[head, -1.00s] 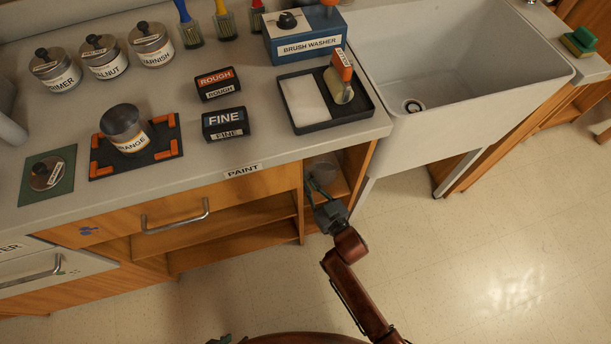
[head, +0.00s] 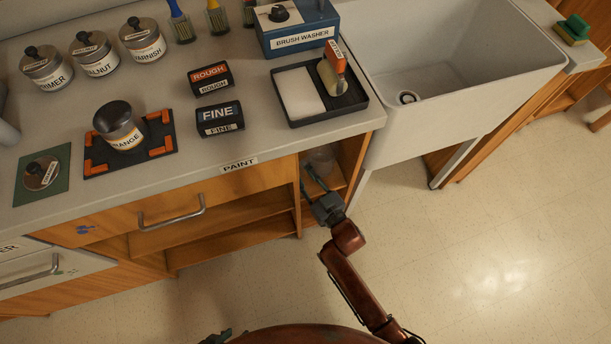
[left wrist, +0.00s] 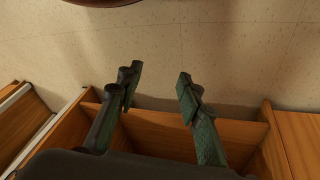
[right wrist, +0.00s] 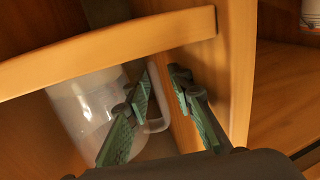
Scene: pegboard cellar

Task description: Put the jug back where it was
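The clear jug (head: 321,158) stands in the narrow open compartment at the right end of the cabinet, partly hidden by the countertop. In the right wrist view the jug (right wrist: 85,112) is whitish and see-through, with its handle on the right. My right gripper (head: 313,178) reaches into this compartment from the front. Its fingers (right wrist: 162,88) are apart, with the handle seen between them; I cannot tell if they touch it. My left gripper (left wrist: 157,82) is open and empty, above the cabinet front and floor. Only a bit of it (head: 216,337) shows at the head view's bottom edge.
Wooden walls and a front rail (right wrist: 110,52) enclose the jug closely. The counter holds tins, the orange-cornered mat (head: 92,166), the ROUGH block (head: 210,79), the FINE block (head: 219,118) and the brush washer (head: 297,30). A sink (head: 450,60) is to the right. The floor is clear.

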